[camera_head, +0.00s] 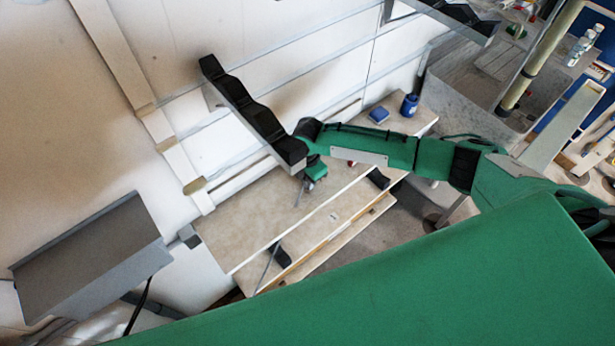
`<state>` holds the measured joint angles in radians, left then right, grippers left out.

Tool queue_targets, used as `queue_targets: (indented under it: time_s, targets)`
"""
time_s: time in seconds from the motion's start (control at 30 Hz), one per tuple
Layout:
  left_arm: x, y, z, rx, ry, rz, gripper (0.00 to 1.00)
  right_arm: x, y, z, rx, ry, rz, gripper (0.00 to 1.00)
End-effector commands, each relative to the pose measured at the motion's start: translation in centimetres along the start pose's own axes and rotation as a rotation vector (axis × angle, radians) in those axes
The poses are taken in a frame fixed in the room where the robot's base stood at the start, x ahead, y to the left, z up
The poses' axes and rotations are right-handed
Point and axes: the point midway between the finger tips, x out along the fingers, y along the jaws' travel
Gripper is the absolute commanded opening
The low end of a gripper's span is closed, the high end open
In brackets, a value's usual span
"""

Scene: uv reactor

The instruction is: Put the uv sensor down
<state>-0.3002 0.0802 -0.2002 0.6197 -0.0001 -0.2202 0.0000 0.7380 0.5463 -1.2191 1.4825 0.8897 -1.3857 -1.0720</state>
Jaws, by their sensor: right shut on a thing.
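My right arm reaches in from the right. Its gripper (302,187) is over the left part of a wooden workbench (250,222), just below the lower end of a dark wavy wall rack (250,112). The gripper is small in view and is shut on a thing. A thin grey shape shows at its tip, but the uv sensor's outline is too small to make out. I cannot tell whether it touches the bench top. My left gripper is not in view.
A blue box (378,115) and a blue jar (409,106) stand at the bench's far right end. A grey panel (92,252) juts from the wall at left. A grey sink-like tank (480,95) is at upper right. The bench's left part looks clear.

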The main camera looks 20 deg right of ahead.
Motion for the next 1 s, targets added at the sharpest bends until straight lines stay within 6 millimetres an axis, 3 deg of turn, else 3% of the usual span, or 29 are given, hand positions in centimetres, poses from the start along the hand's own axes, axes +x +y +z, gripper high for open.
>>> queue_targets:
  time_s: [0.03,0.13,0.57,1.0]
  targets:
    - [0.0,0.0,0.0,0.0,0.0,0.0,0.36,0.0,0.0,0.0,0.0,0.0,-0.001,0.23]
    - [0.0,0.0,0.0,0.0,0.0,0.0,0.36,0.0,0.0,0.0,0.0,0.0,-0.001,0.42]
    - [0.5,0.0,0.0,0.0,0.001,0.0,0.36,-1.0,0.1,0.0,0.0,0.001,0.002,0.43]
    - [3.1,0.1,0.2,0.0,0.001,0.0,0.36,-9.5,0.1,0.0,0.0,0.0,0.003,0.43]
